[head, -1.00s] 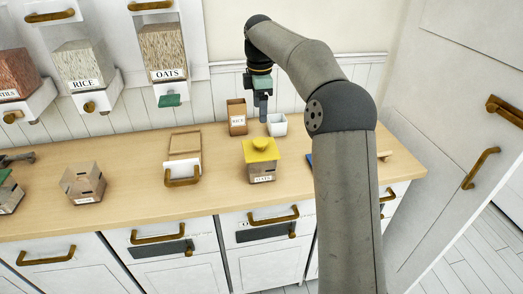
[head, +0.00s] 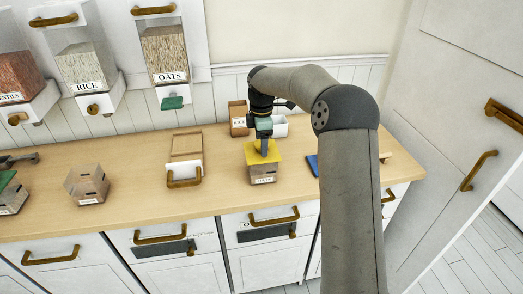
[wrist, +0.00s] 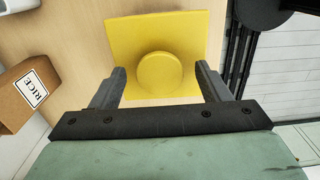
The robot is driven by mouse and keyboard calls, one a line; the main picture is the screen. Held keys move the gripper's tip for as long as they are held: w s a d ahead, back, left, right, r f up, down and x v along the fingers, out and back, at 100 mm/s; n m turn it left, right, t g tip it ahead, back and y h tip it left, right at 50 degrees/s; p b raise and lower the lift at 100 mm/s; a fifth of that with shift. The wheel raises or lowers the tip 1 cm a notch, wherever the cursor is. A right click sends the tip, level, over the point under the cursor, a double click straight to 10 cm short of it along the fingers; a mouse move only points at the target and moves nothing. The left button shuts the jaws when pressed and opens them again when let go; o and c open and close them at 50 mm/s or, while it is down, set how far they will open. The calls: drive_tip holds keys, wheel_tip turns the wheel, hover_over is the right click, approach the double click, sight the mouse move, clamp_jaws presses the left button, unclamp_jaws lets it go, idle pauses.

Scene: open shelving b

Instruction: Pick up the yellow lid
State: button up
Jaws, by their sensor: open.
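The yellow lid (head: 252,153) sits on top of the wooden oats box (head: 263,174) on the counter. In the wrist view the lid (wrist: 178,32) is a flat yellow square with a round knob (wrist: 160,73) in its middle. My gripper (head: 264,152) is directly over the lid and hides its knob in the head view. In the wrist view my gripper (wrist: 162,80) is open, with one finger on each side of the knob and gaps between. I cannot tell whether the fingertips touch the lid's top.
A brown rice box (head: 238,118) and a white container (head: 280,127) stand behind the oats box. A wooden scoop-like tray (head: 185,147) with a white front lies to the left. A blue item (head: 312,162) lies to the right. The counter's front edge is close.

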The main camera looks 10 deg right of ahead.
drive_tip(key=c, duration=1.1)
drive_tip(key=shift+r, duration=0.15)
